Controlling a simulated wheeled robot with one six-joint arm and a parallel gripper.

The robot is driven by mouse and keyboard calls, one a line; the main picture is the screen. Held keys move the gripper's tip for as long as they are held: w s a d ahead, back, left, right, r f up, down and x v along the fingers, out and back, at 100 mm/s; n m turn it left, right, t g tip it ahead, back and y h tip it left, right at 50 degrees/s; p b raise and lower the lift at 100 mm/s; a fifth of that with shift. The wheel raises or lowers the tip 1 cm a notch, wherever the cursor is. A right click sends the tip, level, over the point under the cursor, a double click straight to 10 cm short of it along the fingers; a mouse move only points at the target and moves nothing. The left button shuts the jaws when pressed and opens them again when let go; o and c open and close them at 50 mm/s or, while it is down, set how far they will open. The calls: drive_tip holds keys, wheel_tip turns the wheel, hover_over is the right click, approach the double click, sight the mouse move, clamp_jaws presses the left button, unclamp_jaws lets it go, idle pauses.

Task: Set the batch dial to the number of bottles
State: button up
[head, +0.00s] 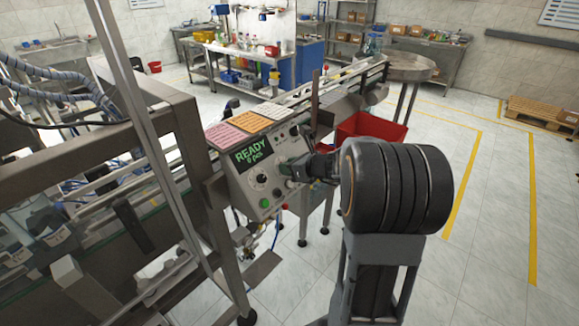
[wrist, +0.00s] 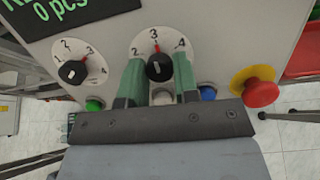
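The control panel (head: 240,186) carries a display (head: 253,153) that reads "READY" and "0 pcs". In the wrist view two numbered dials show. The left dial's black knob (wrist: 73,72) has numbers up to 4 around it. The right dial's black knob (wrist: 159,68) has a red mark above it, close to the 3. My gripper (wrist: 159,73) has its green fingers apart on either side of the right knob. I see gaps between fingers and knob. In the head view my gripper (head: 292,170) is at the panel. I cannot make out the bottles clearly.
Green (wrist: 95,104), blue (wrist: 207,92) and red-yellow (wrist: 258,91) buttons sit close around the dials. A red bin (head: 372,130) is behind my arm.

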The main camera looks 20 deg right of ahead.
drive_tip(key=o, duration=0.5)
drive_tip(key=shift+c, duration=0.2)
drive_tip(key=v, duration=1.3)
drive_tip(key=shift+s+b, duration=0.3)
drive_tip(key=shift+s, duration=0.1)
drive_tip(key=shift+d+r, duration=0.1)
drive_tip(key=shift+r, duration=0.05)
drive_tip(key=s+a+f+n+g+h, duration=0.2)
drive_tip(key=s+a+f+n+g, duration=0.4)
drive_tip(key=n, duration=1)
drive_tip(key=s+a+n+g+h, duration=0.1)
drive_tip(key=s+a+n+h, duration=0.2)
drive_tip(key=a+n, duration=0.7)
drive_tip(key=s+n, duration=0.2)
drive_tip(key=n, duration=0.3)
drive_tip(key=shift+r+n+h, duration=0.3)
drive_tip(key=shift+r+h, duration=0.1)
